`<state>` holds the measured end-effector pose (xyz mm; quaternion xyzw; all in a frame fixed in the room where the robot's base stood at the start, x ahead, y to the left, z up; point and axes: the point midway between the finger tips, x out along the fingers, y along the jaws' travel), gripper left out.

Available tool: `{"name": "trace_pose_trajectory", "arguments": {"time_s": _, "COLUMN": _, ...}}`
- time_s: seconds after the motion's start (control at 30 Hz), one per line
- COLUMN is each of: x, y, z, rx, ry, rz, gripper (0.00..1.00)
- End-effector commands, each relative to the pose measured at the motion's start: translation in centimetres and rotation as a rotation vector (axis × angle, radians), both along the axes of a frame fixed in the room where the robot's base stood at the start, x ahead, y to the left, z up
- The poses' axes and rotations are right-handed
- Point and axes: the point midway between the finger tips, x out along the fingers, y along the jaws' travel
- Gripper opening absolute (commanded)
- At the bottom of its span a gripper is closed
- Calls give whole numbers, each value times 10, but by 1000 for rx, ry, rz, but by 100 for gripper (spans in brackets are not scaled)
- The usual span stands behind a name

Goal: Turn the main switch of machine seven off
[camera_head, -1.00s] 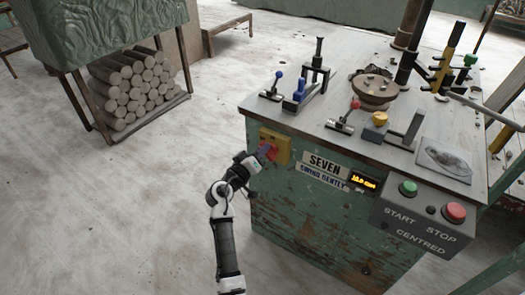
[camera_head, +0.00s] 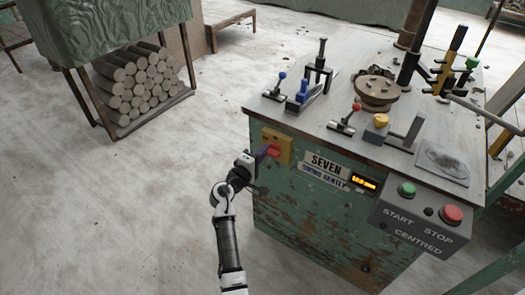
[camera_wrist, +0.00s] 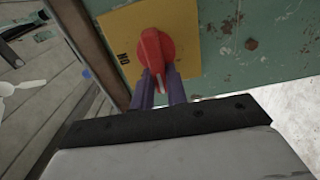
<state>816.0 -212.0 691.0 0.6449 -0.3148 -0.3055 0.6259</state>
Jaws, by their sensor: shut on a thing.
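Machine seven (camera_head: 330,222) is a worn green cabinet with a "SEVEN" label (camera_head: 324,163). Its main switch is a red rotary knob (camera_head: 273,150) on a yellow plate (camera_head: 284,142) at the cabinet's upper left. In the wrist view the red knob (camera_wrist: 152,45) has a white mark at its lower end. The letters "ON" on the yellow plate (camera_wrist: 112,35) read rotated, left of the knob. My gripper (camera_head: 265,151) reaches it from the left; its purple fingers (camera_wrist: 160,88) are shut on the knob's lower end.
Start (camera_head: 407,189) and stop (camera_head: 453,213) buttons sit on a grey box at the cabinet's right. Levers with blue (camera_head: 283,75) and red (camera_head: 357,107) knobs stand on top. Stacked clay rolls (camera_head: 140,85) lie at the left. The floor left of the cabinet is clear.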

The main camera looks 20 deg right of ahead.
Motion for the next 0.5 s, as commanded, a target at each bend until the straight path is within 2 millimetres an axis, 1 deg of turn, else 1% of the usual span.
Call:
{"name": "trace_pose_trajectory", "arguments": {"time_s": 0.2, "x": -1, "y": 0, "z": -2, "rx": -24, "ry": 34, "rz": -1, "gripper": 0}}
{"name": "trace_pose_trajectory", "arguments": {"time_s": 0.5, "x": -1, "y": 0, "z": -3, "rx": -29, "ry": 40, "rz": -1, "gripper": 0}}
